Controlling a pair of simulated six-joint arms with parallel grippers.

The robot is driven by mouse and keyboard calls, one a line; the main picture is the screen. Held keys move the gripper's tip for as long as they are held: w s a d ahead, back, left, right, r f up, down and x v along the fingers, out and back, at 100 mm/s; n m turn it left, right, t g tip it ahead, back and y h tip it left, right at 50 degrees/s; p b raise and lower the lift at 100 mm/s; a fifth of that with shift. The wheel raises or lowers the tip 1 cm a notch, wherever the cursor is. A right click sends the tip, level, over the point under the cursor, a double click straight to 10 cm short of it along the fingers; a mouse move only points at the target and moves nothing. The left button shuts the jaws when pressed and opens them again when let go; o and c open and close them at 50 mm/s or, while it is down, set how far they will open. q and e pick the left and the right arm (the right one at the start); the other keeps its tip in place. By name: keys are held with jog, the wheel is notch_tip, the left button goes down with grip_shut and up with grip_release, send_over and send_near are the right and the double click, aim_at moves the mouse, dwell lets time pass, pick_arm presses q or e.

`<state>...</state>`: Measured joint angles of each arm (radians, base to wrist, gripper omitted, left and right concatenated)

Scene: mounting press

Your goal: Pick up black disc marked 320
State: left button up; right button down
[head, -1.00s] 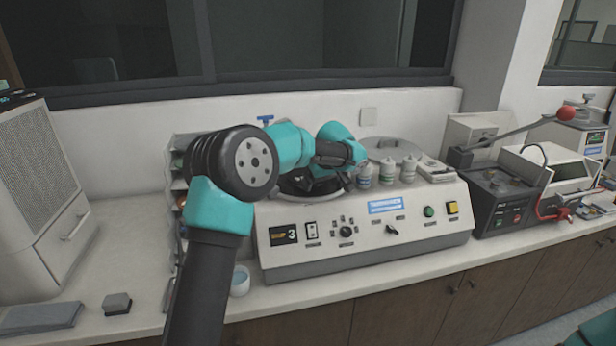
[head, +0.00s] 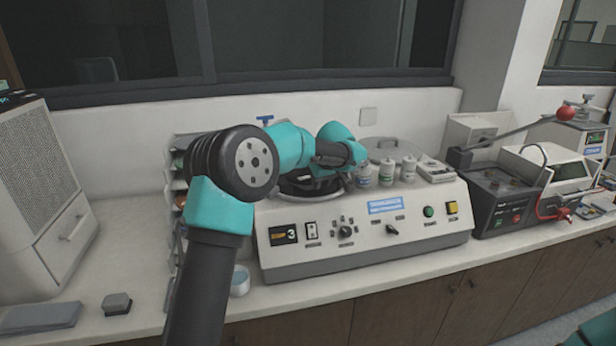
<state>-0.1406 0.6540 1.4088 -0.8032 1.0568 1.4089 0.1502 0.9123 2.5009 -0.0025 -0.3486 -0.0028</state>
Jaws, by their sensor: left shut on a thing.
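A black disc (head: 297,190) shows at the round opening on top of the polishing machine (head: 365,251), partly hidden by my left arm. I cannot read a 320 mark on it. My left gripper (head: 318,178) is over the disc, small and dark against it. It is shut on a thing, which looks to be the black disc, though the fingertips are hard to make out. I cannot tell whether the disc is lifted clear of the machine. My right gripper is out of view.
Several small bottles (head: 387,172) stand on the machine's right rear, beside a white box (head: 436,171). A round lid (head: 390,149) is behind them. A dark press with a red-knobbed lever (head: 565,113) stands to the right. A cup (head: 240,282) sits at the machine's front left.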

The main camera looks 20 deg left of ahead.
pick_arm(q)
jog(key=shift+a, duration=0.15)
grip_shut()
jog(key=shift+r, duration=0.1)
jog(key=shift+r, duration=1.8)
jog(key=s+d, duration=0.3)
jog(key=s, duration=0.4)
jog(key=s+d+r, duration=0.1)
jog(key=s+d, duration=0.2)
jog(key=s, duration=0.4)
jog(key=shift+s, duration=0.4)
jog(key=shift+r, duration=0.1)
